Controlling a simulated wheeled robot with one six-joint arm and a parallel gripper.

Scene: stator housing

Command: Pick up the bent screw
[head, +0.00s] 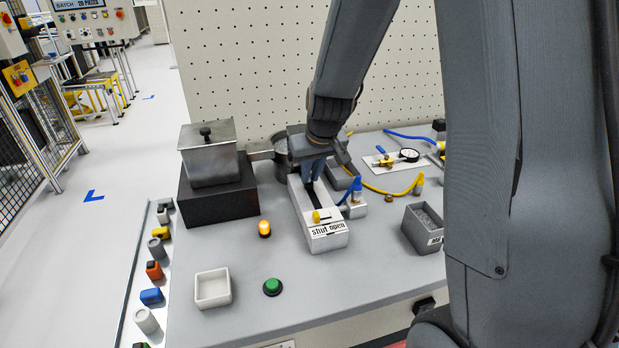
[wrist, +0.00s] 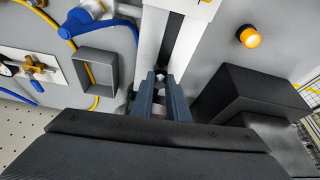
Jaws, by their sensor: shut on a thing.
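My gripper (head: 312,178) reaches down over the slotted top of a long white block (head: 327,240) labelled "shut" and "open". In the wrist view my gripper's blue-grey fingers (wrist: 161,84) are close together at the block's dark slot (wrist: 172,42). They are shut on a small pale metallic piece (wrist: 160,77) that shows at their tips. It appears to be the bent screw, but most of it is hidden, so its shape cannot be told. In the head view the fingers hide it.
A black base with a metal box (head: 208,160) stands left of the block. A lit amber lamp (head: 264,228), a white tray (head: 213,288) and a green button (head: 272,287) are in front. A blue-and-metal fitting (head: 353,200) stands close right; a grey bin (head: 424,228) is farther right.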

